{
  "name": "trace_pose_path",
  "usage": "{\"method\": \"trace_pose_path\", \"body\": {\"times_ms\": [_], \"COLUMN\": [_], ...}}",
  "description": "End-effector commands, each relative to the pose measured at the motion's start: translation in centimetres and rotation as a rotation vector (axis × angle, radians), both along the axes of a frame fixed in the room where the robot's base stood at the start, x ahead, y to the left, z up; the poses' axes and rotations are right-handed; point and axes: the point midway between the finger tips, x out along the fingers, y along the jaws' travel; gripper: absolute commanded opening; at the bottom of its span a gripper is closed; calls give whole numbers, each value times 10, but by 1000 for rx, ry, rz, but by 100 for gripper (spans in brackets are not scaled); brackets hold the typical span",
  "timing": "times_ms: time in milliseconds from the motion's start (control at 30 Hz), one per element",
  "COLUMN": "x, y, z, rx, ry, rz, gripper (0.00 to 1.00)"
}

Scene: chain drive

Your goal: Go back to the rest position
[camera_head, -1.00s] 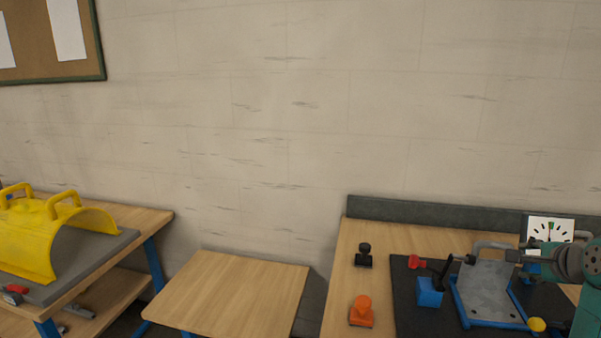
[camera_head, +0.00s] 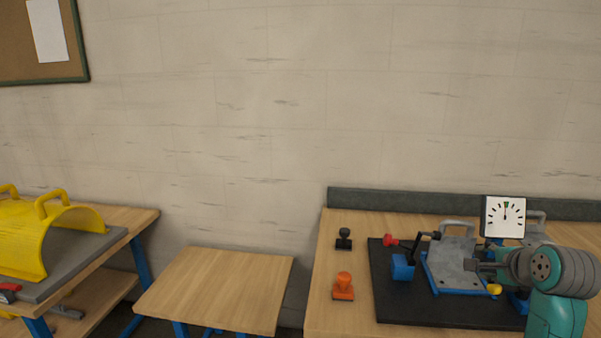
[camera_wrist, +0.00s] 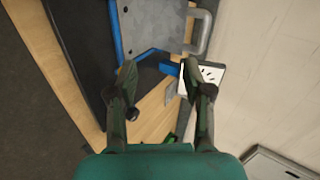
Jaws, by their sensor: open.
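My gripper (camera_head: 471,265) is at the right of the head view, in front of the right part of a grey metal plate in a blue frame (camera_head: 452,262). In the wrist view my gripper (camera_wrist: 160,72) is open, with its two fingers spread and nothing between them. The plate also shows beyond the fingers in the wrist view (camera_wrist: 150,22), with its grey handle (camera_wrist: 203,32) to the right. A white dial gauge (camera_head: 505,217) stands behind my arm. It is partly hidden by the right finger in the wrist view.
A black mat (camera_head: 384,300) on the right workbench carries a blue block (camera_head: 402,267) with a black lever and a red knob (camera_head: 391,240). An orange stamp-like piece (camera_head: 343,287) and a black one (camera_head: 343,239) stand left of it. A low table (camera_head: 215,290) and a yellow guard (camera_head: 45,235) are further left.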

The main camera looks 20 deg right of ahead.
Motion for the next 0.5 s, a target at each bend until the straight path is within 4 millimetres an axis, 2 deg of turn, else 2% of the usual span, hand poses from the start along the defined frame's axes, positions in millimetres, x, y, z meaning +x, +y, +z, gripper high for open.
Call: {"method": "trace_pose_path", "body": {"times_ms": [267, 367, 500], "x": [14, 18, 23], "y": [31, 49, 85], "z": [-45, -69, -110], "rx": [-56, -89, -156], "ry": [11, 17, 29], "rz": [72, 109, 180], "gripper": [50, 50, 50]}}
